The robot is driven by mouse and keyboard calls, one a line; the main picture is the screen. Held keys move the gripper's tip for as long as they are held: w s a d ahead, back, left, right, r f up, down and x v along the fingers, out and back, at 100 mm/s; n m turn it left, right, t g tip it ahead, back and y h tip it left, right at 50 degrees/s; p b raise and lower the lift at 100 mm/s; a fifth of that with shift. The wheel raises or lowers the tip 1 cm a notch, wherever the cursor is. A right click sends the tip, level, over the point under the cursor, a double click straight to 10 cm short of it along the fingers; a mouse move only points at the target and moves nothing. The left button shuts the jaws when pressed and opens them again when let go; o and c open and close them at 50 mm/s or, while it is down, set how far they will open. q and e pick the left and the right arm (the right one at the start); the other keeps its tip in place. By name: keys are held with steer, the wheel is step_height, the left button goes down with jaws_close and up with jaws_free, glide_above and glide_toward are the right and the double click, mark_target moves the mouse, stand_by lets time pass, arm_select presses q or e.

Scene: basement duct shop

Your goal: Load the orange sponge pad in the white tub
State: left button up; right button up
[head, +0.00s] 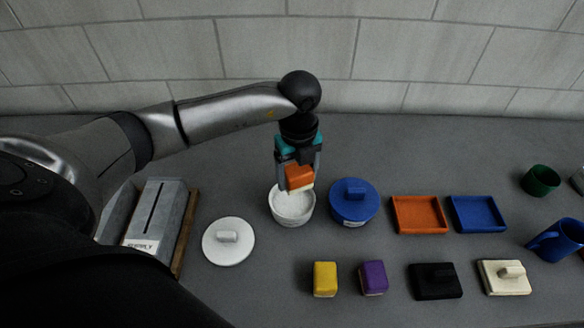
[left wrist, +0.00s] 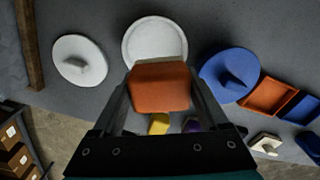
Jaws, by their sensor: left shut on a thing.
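The orange sponge pad (head: 299,177) has a pale underside and is held in my left gripper (head: 298,180), which is shut on it. In the head view the pad is in front of the far part of the white tub (head: 293,212), apparently above its opening. The tub is round, and no lid is on it. In the left wrist view the pad (left wrist: 160,88) is between the two fingers and covers the near part of the white tub (left wrist: 153,42). The gap between pad and tub is hard to judge. My right gripper is not in view.
A round white lid (head: 228,241) lies left of the tub. A lidded blue tub (head: 354,203) stands close on its right. Orange (head: 419,214) and blue trays (head: 477,213) are further right. Yellow (head: 325,279) and purple pads (head: 373,278) lie in front. A grey box (head: 152,220) stands left.

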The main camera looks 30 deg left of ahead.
mark_target(292, 202)
arm_select(q)
steer(key=n, duration=0.2)
steer(key=a+n, duration=0.1)
steer(key=n, duration=0.1)
steer(key=shift+a+f+p, duration=0.1)
steer(key=shift+f+p, duration=0.1)
steer(key=shift+p, duration=0.15)
steer(key=shift+f+n, duration=0.15)
steer(key=shift+n, duration=0.15)
step_height(292, 202, down, 6)
steer(key=b, duration=0.5)
steer(key=shift+f+b, duration=0.45)
steer(key=shift+b, duration=0.1)
stand_by(0.4)
steer(key=shift+s+f, duration=0.1)
stand_by(0.9)
step_height(292, 202, up, 7)
steer(key=p, duration=0.6)
steer(key=shift+p, duration=0.3)
